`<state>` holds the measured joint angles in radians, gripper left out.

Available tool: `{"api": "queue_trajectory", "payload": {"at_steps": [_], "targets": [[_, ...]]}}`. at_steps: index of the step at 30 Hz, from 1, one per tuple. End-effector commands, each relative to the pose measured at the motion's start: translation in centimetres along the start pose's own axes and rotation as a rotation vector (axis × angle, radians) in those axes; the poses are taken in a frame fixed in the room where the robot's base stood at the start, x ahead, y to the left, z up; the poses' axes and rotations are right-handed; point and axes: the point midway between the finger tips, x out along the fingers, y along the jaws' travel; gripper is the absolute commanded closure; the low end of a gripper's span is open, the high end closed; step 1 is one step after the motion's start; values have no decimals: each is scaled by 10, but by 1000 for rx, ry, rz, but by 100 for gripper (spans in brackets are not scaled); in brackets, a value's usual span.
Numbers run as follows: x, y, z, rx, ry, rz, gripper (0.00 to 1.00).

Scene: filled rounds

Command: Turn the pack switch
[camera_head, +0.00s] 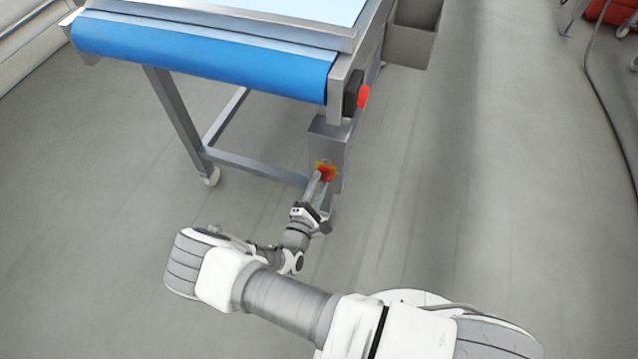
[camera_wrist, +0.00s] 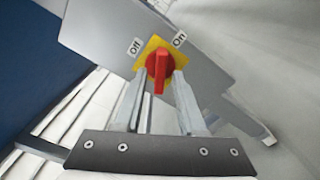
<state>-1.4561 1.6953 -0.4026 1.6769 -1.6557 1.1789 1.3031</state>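The pack switch is a red rotary knob (camera_wrist: 159,66) on a yellow plate (camera_wrist: 150,47), mounted on a grey metal box. It also shows in the head view as a small red knob (camera_head: 327,173). In the wrist view, an "Off" label (camera_wrist: 135,47) is at its upper left and an "On" label (camera_wrist: 180,39) at its upper right. The knob's grip bar stands nearly vertical in that view. My gripper (camera_wrist: 161,82) is open, with one finger on each side of the knob. I cannot tell whether the fingertips touch it. It also shows in the head view (camera_head: 321,181).
The grey box (camera_head: 328,147) hangs under a blue conveyor belt (camera_head: 200,60) on a steel frame. A red button (camera_head: 363,96) sits above it on the frame. A grey bin (camera_head: 411,42) stands behind.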

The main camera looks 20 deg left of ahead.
Motion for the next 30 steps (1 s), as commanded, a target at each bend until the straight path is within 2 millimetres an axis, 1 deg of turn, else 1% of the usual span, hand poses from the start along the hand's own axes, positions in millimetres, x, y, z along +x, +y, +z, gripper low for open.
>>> {"api": "queue_trajectory", "payload": {"at_steps": [10, 14, 17, 27, 30], "targets": [[-1, 0, 1, -1, -1, 0, 54], [-13, 1, 1, -1, 1, -1, 54], [-32, 2, 1, -2, 2, 0, 54], [-116, 2, 0, -1, 3, 0, 54], [-137, 1, 0, -1, 3, 0, 54]]}}
